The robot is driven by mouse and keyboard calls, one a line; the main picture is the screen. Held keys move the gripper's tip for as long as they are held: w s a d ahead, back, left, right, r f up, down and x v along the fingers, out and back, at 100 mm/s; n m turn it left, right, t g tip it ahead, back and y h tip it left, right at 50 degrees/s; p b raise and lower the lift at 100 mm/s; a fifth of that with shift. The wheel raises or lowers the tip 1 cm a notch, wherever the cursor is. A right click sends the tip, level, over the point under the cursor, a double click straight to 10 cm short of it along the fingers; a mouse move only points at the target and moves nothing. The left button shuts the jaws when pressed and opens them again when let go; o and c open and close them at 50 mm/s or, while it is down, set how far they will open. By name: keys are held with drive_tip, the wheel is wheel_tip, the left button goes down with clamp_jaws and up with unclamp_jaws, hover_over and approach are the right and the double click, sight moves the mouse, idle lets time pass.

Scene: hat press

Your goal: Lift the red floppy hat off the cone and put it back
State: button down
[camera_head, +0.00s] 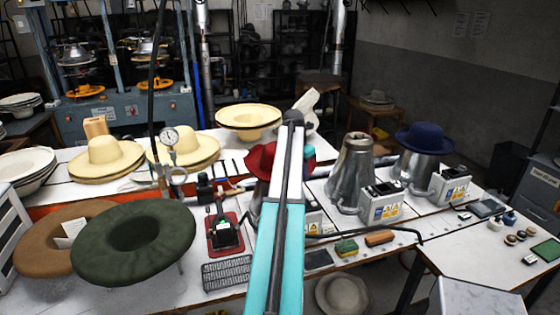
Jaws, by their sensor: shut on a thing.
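The red floppy hat (261,160) is at the middle of the long white table, partly hidden behind my arm. Its brim shows on the left of my arm, and a little red shows on the right. A grey metal cone stands below it, mostly hidden by my arm, so I cannot tell whether the hat rests on the cone or is raised from it. My teal and white arm rises from the bottom of the picture and reaches over the table towards the hat. My gripper is hidden behind the arm.
A bare metal cone (353,170) and a cone with a blue hat (425,138) stand to the right with control boxes. A green hat (133,242) and a brown hat (52,238) are at the front left. Cream hats (105,157) stand behind them. A pressure gauge (170,137) rises left of the red hat.

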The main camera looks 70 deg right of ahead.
drive_tip(key=s+d+p+v, duration=0.1)
drive_tip(key=p+v, duration=0.3)
drive_tip(key=v, duration=0.4)
drive_tip(key=shift+d+r+p, duration=0.15)
drive_tip(key=shift+d+p, duration=0.2)
drive_tip(key=shift+p, duration=0.05)
idle(2.4)
